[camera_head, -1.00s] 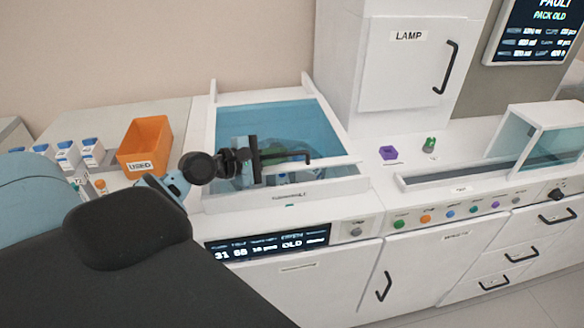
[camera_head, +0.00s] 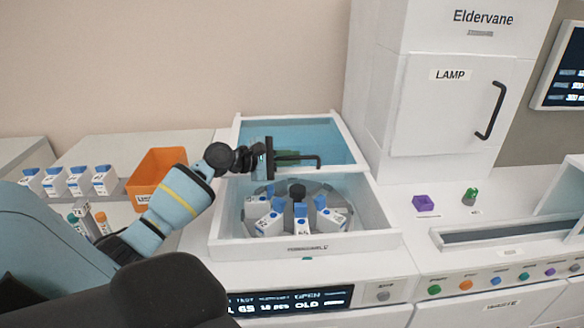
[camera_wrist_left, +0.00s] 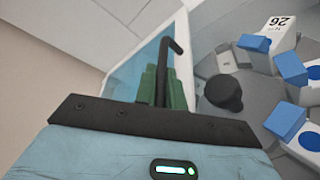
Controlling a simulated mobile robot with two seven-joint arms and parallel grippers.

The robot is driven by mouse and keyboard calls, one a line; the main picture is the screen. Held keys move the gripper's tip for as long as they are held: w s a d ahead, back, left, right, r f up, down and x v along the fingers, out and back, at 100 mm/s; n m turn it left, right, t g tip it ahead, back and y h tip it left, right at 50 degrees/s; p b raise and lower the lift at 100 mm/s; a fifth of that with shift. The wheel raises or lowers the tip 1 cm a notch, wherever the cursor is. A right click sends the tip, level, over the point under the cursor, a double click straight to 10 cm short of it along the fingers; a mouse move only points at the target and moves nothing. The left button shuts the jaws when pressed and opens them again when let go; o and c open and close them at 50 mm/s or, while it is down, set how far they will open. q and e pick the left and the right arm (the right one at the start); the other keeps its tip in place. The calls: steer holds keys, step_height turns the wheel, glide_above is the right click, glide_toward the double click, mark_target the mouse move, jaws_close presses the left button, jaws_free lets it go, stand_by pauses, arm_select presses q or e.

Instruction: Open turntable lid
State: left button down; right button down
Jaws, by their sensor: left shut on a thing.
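The turntable lid (camera_head: 315,135) is a blue see-through panel in a white frame. It sits over the back part of the white turntable box (camera_head: 300,248), and the front part is uncovered. The grey turntable (camera_head: 273,194) shows there with several white, blue-capped boxes around a black hub (camera_head: 297,191). My left gripper (camera_head: 270,158) is shut on the black lid handle (camera_head: 308,158) above the lid's front edge. In the left wrist view the green fingers (camera_wrist_left: 161,88) close around the handle (camera_wrist_left: 172,45), whose bent end sticks out. My right gripper is out of view.
An orange bin (camera_head: 157,172) and several white boxes (camera_head: 80,180) stand on the left counter. A white lamp cabinet (camera_head: 455,105) rises at the back right. A purple piece (camera_head: 423,203) and a green piece (camera_head: 470,196) sit on the right counter.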

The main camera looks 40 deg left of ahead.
arm_select(q)
steer(key=shift+w+a+f, duration=0.15)
steer(key=shift+w+a, duration=0.4)
steer(key=shift+a, duration=0.05)
steer(key=c, duration=1.5)
jaws_free()
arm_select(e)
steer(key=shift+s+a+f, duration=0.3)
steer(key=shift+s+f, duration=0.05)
arm_select(q)
steer(key=shift+s+a+r, duration=0.2)
steer(key=shift+s+a, duration=0.05)
steer(key=shift+s, duration=0.25)
steer(key=v, duration=0.5)
steer(key=shift+s, duration=0.2)
steer(key=shift+s+a+r, duration=0.2)
steer(key=shift+s+r, duration=0.05)
steer(key=shift+s, duration=0.3)
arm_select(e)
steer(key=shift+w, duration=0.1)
